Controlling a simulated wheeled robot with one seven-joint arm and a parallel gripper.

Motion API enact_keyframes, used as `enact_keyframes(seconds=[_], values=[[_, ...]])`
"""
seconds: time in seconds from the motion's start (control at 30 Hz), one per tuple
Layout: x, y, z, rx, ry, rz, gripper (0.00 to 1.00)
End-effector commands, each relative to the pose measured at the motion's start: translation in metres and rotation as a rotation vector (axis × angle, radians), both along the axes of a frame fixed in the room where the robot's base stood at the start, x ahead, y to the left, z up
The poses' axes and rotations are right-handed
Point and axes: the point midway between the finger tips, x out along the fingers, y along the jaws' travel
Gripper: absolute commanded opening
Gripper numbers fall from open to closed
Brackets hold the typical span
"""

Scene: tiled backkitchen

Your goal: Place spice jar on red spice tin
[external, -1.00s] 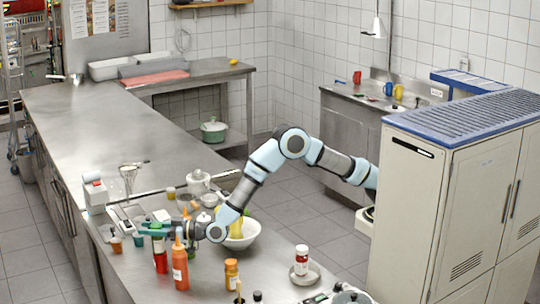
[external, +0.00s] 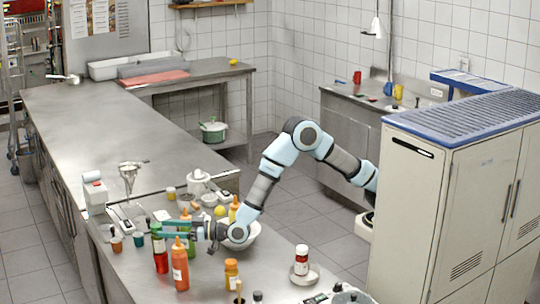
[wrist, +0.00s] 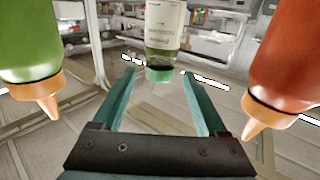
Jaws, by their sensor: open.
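My gripper (external: 160,229) is open and points left over the near counter, among the bottles. In the wrist view, which appears upside down, a clear jar with a pale label and green lid (wrist: 163,40) stands ahead, between the lines of my fingers. I see no finger closed on it. It may be the small teal-topped jar (external: 138,239) in the external view, but I cannot be sure. A red jar with a pale lid (external: 301,260) stands on a saucer at the right. I cannot tell which container is the red spice tin.
A green squeeze bottle (wrist: 30,45) and an orange one (wrist: 285,55) flank my gripper closely. A red bottle (external: 160,258) and an orange jar (external: 231,273) stand nearby. A white bowl (external: 247,240) is behind my wrist. The long counter (external: 80,120) is mostly clear.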

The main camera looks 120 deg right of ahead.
Motion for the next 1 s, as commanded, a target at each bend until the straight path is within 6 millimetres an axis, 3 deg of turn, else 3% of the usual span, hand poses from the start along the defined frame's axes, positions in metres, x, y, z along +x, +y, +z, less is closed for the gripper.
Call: enact_keyframes(seconds=[0.1,0.3,0.77,0.93,1.0], values=[[-0.02,0.014,-0.003,-0.001,0.001,0.0,0.75],[-0.039,0.028,-0.001,0.0,0.0,0.001,0.75],[-0.044,0.033,0.002,-0.001,0.003,0.007,0.75],[-0.053,0.061,0.019,-0.008,0.073,0.121,0.75],[-0.064,0.076,0.015,0.025,0.159,0.19,0.75]])
